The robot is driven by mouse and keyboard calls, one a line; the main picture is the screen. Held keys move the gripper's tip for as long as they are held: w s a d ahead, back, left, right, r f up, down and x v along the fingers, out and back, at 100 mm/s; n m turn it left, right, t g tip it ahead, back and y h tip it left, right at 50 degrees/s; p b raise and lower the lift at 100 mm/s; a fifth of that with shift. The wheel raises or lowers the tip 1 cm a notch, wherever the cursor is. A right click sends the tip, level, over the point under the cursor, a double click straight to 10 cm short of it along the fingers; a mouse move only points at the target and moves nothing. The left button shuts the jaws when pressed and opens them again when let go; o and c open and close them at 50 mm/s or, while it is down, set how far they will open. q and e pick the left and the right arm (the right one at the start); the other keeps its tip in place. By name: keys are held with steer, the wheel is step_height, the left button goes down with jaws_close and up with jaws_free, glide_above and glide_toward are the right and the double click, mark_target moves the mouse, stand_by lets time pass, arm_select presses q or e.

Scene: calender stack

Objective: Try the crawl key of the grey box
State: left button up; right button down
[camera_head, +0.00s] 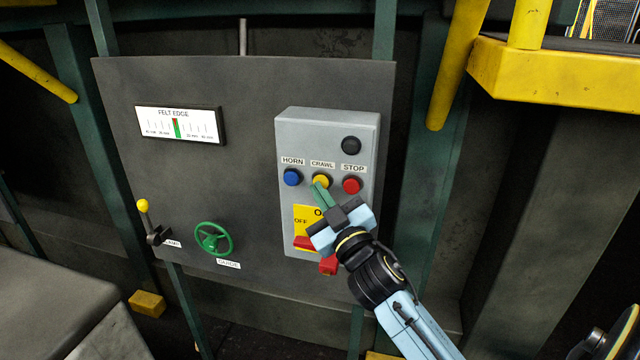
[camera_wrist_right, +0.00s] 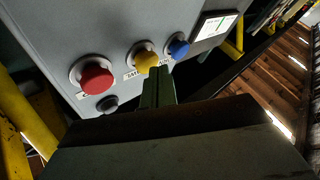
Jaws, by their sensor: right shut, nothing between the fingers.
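The grey box (camera_head: 327,130) is fixed on a dark panel. The yellow crawl key (camera_head: 321,181) sits under the CRAWL label, between the blue horn key (camera_head: 292,177) and the red stop key (camera_head: 352,186). My right gripper (camera_head: 319,190) is shut and empty, its green fingertips at the lower edge of the crawl key. In the right wrist view the closed fingertips (camera_wrist_right: 158,78) lie just below the yellow key (camera_wrist_right: 146,57); I cannot tell whether they touch it. My left gripper is not in view.
A black round part (camera_head: 351,145) sits above the stop key. A yellow plate with a red handle (camera_head: 304,243) is partly hidden by my gripper. A felt edge gauge (camera_head: 179,125), green handwheel (camera_head: 213,239) and yellow-knobbed lever (camera_head: 143,206) are on the panel. Yellow rails (camera_head: 458,60) stand right.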

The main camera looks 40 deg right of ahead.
steer(key=shift+w+d, duration=0.3)
steer(key=shift+d, duration=0.05)
stand_by(0.3)
steer(key=shift+a, duration=0.1)
steer(key=shift+s+a, duration=0.65)
steer(key=shift+s+a, duration=1.65)
steer(key=shift+a, duration=0.3)
